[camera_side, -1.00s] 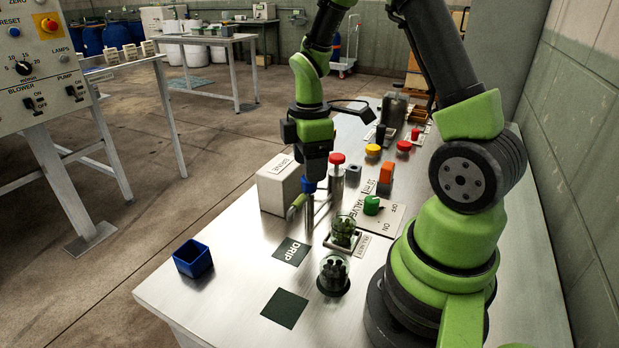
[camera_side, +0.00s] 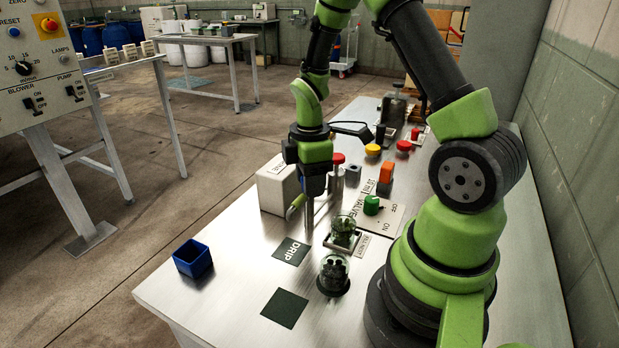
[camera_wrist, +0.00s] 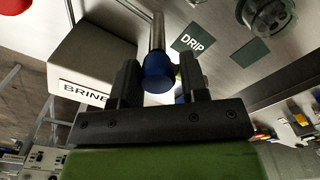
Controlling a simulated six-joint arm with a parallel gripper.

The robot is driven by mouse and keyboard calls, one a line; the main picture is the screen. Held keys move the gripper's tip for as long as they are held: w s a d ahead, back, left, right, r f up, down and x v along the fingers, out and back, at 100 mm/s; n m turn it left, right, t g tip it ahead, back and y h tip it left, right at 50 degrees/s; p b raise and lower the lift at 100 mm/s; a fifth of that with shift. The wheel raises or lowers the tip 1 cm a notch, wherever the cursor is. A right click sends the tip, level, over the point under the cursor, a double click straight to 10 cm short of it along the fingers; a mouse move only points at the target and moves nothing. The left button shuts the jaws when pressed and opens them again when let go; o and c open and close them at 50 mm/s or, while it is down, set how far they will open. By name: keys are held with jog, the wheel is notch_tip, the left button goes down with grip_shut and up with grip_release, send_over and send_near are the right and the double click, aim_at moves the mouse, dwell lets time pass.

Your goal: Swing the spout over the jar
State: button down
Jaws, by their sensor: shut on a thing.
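The spout is a short tube with a greenish tip (camera_side: 295,206), pointing toward the front left from a steel post beside the white BRINE box (camera_side: 278,188). My gripper (camera_side: 312,192) is down at the top of this post. In the wrist view, its fingers (camera_wrist: 160,82) are shut on a blue knob (camera_wrist: 158,70) with the steel post (camera_wrist: 157,30) running from it. A glass jar with dark contents (camera_side: 333,274) stands right of the dark DRIP pad (camera_side: 291,251). A second glass jar with green contents (camera_side: 342,231) stands behind it on a small tray.
A blue open bin (camera_side: 193,260) stands at the table's left edge. A bare dark square (camera_side: 285,308) lies at the front. The VALVE plate with a green knob (camera_side: 371,205) and a red-topped post (camera_side: 338,160) are close to my gripper. Yellow and red buttons lie farther back.

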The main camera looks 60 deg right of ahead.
jog(key=shift+w+n, duration=0.25)
jog(key=shift+n, duration=0.65)
jog(key=n, duration=0.7)
jog(key=shift+n, duration=0.3)
jog(key=n, duration=0.4)
jog(key=shift+n, duration=2.3)
jog(key=shift+s, duration=0.1)
